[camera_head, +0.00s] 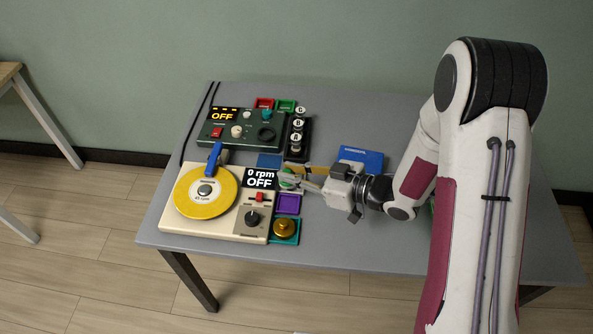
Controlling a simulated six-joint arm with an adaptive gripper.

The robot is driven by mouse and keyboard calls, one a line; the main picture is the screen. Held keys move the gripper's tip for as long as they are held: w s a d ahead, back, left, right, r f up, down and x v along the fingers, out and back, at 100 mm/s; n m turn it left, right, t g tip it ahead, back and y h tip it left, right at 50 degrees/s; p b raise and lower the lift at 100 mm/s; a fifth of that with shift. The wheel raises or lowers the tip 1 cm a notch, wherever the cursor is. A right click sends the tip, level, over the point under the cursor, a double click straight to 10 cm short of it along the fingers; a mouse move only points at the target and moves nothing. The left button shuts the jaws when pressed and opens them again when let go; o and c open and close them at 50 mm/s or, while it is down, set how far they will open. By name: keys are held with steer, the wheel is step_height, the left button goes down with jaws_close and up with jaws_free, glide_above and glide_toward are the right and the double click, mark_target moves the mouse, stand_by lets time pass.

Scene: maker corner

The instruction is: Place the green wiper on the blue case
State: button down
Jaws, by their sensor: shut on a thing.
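My gripper (287,180) reaches left over the table from the arm on the right. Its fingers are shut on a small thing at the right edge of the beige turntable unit. A little green and white shows at the fingertips, and I take this to be the green wiper (288,184); the fingers hide most of it. I cannot tell whether it is lifted or still touching what lies below. The blue case (365,157) lies on the table behind and to the right of the fingertips, partly covered by my gripper body at its front.
The beige unit (180,222) carries a yellow disc (190,205) and a display. A purple tray (289,204) and a teal tray with a gold knob (284,226) stand beside it. Behind are a dark green console (215,138) and a black rack with white-topped pieces (298,137).

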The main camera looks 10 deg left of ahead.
steer(key=shift+d, duration=0.1)
steer(key=w+d+r+m+t+h, duration=0.2)
steer(key=w+d+r+m+t, duration=0.15)
steer(key=w+d, duration=0.3)
steer(key=r+m+t+h, duration=0.1)
steer(key=m+t+h, duration=0.3)
steer(key=m+h, duration=0.15)
glide_above(364, 157)
steer(key=s, duration=0.4)
steer(key=shift+s+a+r, duration=0.15)
steer(key=shift+s+a, duration=0.05)
steer(key=shift+a, duration=0.1)
steer(key=shift+f, duration=2.95)
steer(key=shift+f, duration=0.1)
steer(key=shift+f, duration=2)
steer(key=shift+f, duration=0.1)
